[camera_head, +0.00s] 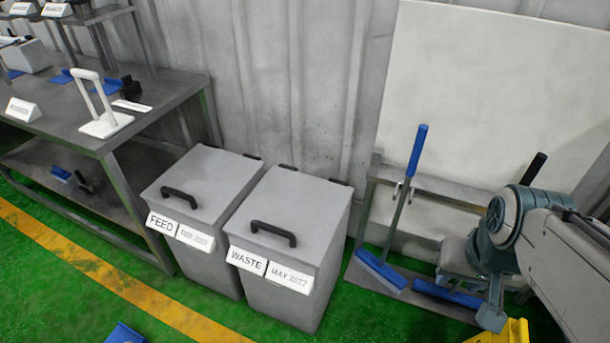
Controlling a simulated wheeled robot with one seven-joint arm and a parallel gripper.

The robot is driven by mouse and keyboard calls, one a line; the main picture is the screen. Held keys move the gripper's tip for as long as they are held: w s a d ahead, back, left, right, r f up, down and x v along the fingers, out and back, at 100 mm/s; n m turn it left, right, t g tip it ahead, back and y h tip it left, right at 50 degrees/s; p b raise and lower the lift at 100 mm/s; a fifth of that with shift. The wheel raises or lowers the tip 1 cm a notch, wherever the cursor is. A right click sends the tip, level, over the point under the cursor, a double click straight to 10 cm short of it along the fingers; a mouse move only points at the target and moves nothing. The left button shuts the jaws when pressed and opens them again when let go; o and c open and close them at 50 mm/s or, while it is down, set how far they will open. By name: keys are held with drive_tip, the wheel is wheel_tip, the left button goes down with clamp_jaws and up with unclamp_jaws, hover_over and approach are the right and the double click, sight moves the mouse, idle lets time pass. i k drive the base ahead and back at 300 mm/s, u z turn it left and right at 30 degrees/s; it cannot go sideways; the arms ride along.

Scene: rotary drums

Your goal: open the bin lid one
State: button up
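Two grey bins stand side by side against the wall, both with lids shut. The left bin (207,258) has a label reading FEED, and its lid (212,172) carries a black handle (179,196). The right bin (290,307) has labels reading WASTE and MAY 2027, and its lid (297,200) carries a black handle (273,232). No bin is marked "one". My arm shows at the right edge, well apart from both bins. Its fingertips are not clearly visible, so I cannot see whether my gripper holds anything.
A grey metal table (130,140) with a white stand (105,122) is left of the bins. A yellow object (503,333) is at the bottom right. Green floor in front holds a blue item (125,334).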

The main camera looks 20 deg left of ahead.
sight(291, 212)
drive_tip(key=u, duration=0.65)
drive_tip(key=i, duration=0.95)
drive_tip(key=u, duration=0.65)
